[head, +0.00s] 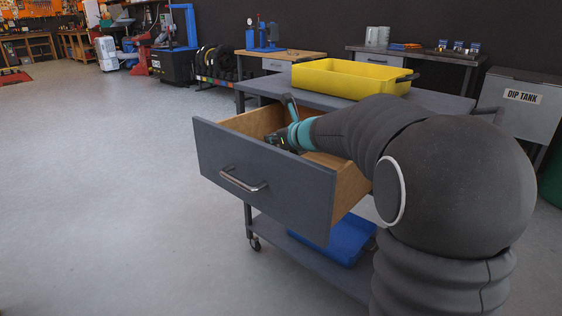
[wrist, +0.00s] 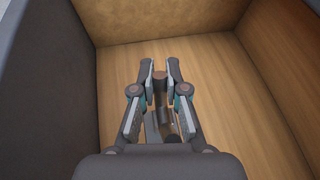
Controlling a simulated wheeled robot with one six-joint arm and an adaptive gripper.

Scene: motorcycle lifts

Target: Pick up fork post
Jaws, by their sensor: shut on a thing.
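The fork post (wrist: 160,88) is a dark metal piece with a brownish round end, seen in the wrist view between my fingers. My gripper (wrist: 160,70) is shut on it, one finger on each side, inside the open drawer (head: 265,184). Its lower part is partly hidden by the fingers and the gripper body. The drawer's wooden floor (wrist: 215,75) shows around the fingers. In the head view my gripper (head: 276,140) is low in the drawer, and the drawer front and my arm hide most of what it holds.
The drawer belongs to a grey wheeled cart (head: 252,92). A yellow bin (head: 350,82) stands on the cart top, behind my arm. A blue tray (head: 330,241) lies on the lower shelf. A dip tank (head: 520,112) stands at the right. The floor to the left is clear.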

